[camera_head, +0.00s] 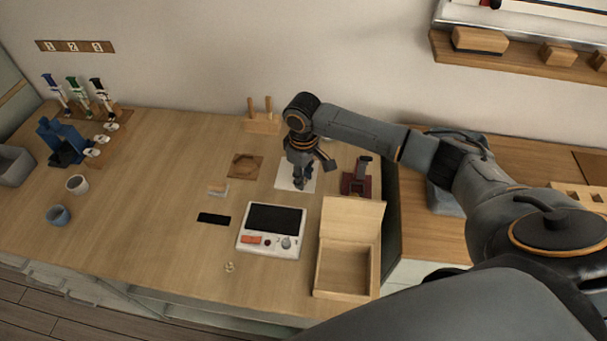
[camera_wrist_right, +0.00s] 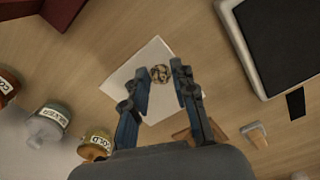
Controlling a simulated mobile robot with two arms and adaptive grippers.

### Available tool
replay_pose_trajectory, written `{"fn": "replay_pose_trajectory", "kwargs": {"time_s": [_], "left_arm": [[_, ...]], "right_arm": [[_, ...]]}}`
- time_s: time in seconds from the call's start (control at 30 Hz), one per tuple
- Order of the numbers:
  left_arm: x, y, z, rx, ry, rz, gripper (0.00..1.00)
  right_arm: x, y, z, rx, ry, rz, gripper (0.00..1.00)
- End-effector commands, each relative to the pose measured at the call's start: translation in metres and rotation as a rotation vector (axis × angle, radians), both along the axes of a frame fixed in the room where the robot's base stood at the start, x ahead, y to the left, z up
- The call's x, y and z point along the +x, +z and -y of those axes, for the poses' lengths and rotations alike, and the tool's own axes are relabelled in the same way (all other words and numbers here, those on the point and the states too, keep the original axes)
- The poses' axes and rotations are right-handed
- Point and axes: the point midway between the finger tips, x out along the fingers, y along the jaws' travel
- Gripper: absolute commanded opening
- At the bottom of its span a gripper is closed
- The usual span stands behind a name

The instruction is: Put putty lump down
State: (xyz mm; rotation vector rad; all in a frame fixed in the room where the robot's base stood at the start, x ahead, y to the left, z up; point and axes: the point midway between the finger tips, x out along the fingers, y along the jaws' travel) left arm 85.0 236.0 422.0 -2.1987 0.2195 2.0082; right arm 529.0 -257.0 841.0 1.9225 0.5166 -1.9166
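The putty lump (camera_wrist_right: 160,73) is a small, round, mottled brown and pale piece. In the right wrist view it sits between the fingertips of my right gripper (camera_wrist_right: 161,72), which seem to touch it on both sides. A white square sheet (camera_wrist_right: 150,62) lies behind it on the wooden counter. In the head view my right gripper (camera_head: 302,184) points down over the same white sheet (camera_head: 285,181), and the lump is hidden there. I cannot tell whether the lump touches the sheet. My left gripper is not in view.
A white device with a dark screen (camera_head: 273,228) and an open wooden box (camera_head: 343,272) stand nearer. A dark red stand (camera_head: 357,183) is just right of the sheet, a brown square mat (camera_head: 245,167) left. Labelled jars (camera_wrist_right: 47,122) show in the wrist view.

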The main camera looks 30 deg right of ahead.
Motion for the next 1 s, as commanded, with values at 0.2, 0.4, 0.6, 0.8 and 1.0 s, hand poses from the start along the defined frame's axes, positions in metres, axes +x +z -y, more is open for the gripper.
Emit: {"fn": "replay_pose_trajectory", "kwargs": {"time_s": [0.2,0.4,0.6,0.8,1.0], "left_arm": [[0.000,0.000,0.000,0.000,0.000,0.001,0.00],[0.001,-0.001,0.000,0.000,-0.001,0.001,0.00],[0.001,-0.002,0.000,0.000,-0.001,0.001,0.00],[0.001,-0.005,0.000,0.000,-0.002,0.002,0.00],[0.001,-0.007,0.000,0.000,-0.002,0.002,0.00]], "right_arm": [[0.000,0.000,0.000,0.000,0.000,0.000,0.43],[0.001,0.004,0.000,0.000,0.000,0.001,0.43],[0.001,0.034,0.000,0.000,0.000,0.004,0.43],[0.001,0.078,-0.001,0.001,0.000,0.005,0.43],[0.001,0.111,-0.001,0.002,-0.001,0.003,0.43]]}}
